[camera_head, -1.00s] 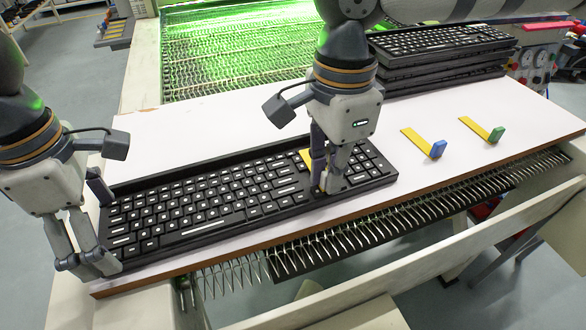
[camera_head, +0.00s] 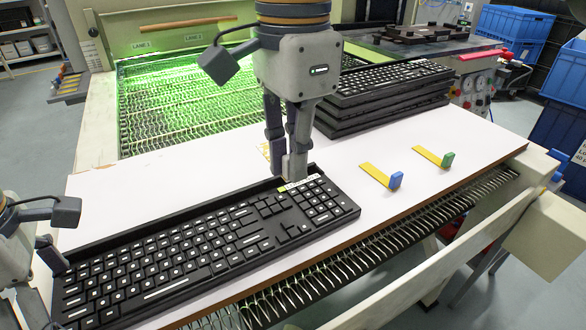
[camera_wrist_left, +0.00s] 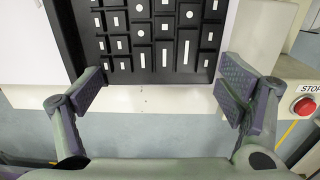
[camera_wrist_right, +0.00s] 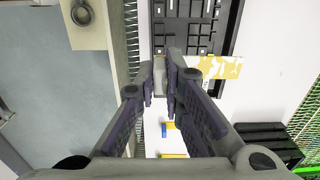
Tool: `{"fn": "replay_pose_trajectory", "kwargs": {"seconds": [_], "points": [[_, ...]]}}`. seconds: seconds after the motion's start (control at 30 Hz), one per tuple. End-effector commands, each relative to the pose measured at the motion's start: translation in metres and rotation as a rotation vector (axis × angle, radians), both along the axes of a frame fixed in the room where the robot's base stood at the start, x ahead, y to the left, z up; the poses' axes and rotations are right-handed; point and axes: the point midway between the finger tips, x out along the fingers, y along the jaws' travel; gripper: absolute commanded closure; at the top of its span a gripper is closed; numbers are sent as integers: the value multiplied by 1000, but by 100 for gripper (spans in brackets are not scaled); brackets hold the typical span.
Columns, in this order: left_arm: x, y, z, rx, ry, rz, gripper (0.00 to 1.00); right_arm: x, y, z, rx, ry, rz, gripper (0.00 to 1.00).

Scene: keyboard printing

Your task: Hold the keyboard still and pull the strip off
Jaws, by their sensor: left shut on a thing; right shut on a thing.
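The black keyboard (camera_head: 205,245) lies on the white table. My left gripper, cut off by the head view's edge, is at its left end; in the left wrist view (camera_wrist_left: 165,88) its pads sit at either side of the keyboard's end, shut on it. My right gripper (camera_head: 290,176) is shut at the keyboard's back edge, near its right end. Yellow strip material (camera_head: 264,150) shows left of its fingers. In the right wrist view the yellow strip (camera_wrist_right: 222,67) with white patches extends from the fingertips. A yellow and white patch lies by the fingertips; fingers hide the gripped part.
Two yellow strips with a blue tab (camera_head: 396,180) and a green tab (camera_head: 447,160) lie to the right. Stacked keyboards (camera_head: 385,95) stand behind them. A bristled rail (camera_head: 350,270) runs along the table's front edge. A red stop button (camera_wrist_left: 304,107) is near the left gripper.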

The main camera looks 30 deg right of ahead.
Motion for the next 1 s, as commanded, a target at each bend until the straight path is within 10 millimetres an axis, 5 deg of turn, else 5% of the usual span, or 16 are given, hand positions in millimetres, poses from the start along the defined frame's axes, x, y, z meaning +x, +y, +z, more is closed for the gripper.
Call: {"fn": "replay_pose_trajectory", "kwargs": {"seconds": [0.1,0.13,0.37,1.0], "points": [[0,0,0,0,-1,1,62,0,0,0,0,0,0,93],[0,0,0,0,-1,1,62,0,0,0,0,0,0,100],[0,0,0,0,-1,1,62,0,0,1,0,-1,-1,100],[0,0,0,0,-1,1,62,20,1,88,0,-1,-1,100]]}}
